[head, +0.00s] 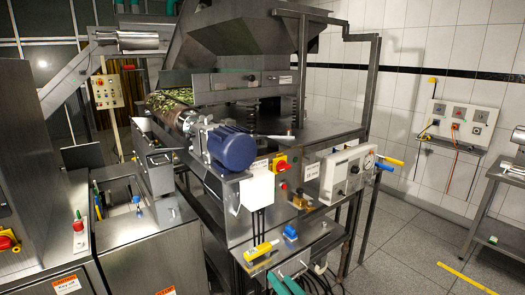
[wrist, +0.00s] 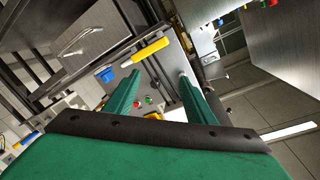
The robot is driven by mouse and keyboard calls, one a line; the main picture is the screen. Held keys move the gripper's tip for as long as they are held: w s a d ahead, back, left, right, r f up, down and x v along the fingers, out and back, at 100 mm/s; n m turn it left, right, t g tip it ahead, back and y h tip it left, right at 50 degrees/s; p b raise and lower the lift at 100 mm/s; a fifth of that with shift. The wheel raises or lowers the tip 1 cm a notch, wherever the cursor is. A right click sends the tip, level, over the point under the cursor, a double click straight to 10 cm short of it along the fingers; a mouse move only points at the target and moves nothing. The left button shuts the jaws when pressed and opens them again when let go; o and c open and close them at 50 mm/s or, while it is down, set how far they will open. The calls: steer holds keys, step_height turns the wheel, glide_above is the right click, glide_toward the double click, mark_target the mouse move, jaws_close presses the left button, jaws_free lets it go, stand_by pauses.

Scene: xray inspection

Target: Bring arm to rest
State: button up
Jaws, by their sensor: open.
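I cannot tell the exact gap between the fingertips and the panel. The rest of my arm is out of the head view.
The steel machine (head: 330,128) with a blue motor (head: 231,147) stands ahead. A control box (head: 345,172) juts out at its right. A steel cabinet (head: 135,222) is at the left. Open tiled floor (head: 400,240) lies at the right, before a steel table (head: 507,177).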

steer(key=s+a+f+m+h, duration=0.3)
steer(key=s+f+h, duration=0.4)
steer(key=s+f, duration=1.5)
steer(key=s+r+n+h, duration=0.2)
steer(key=s+r, duration=0.2)
steer(key=s, duration=1.2)
steer(key=s+a+r+n, duration=0.2)
steer(key=s+a+r, duration=0.1)
steer(key=s+r, duration=0.6)
steer(key=shift+s+a+r+n+y, duration=0.2)
steer(key=shift+s+n+y, duration=0.1)
steer(key=shift+s, duration=0.95)
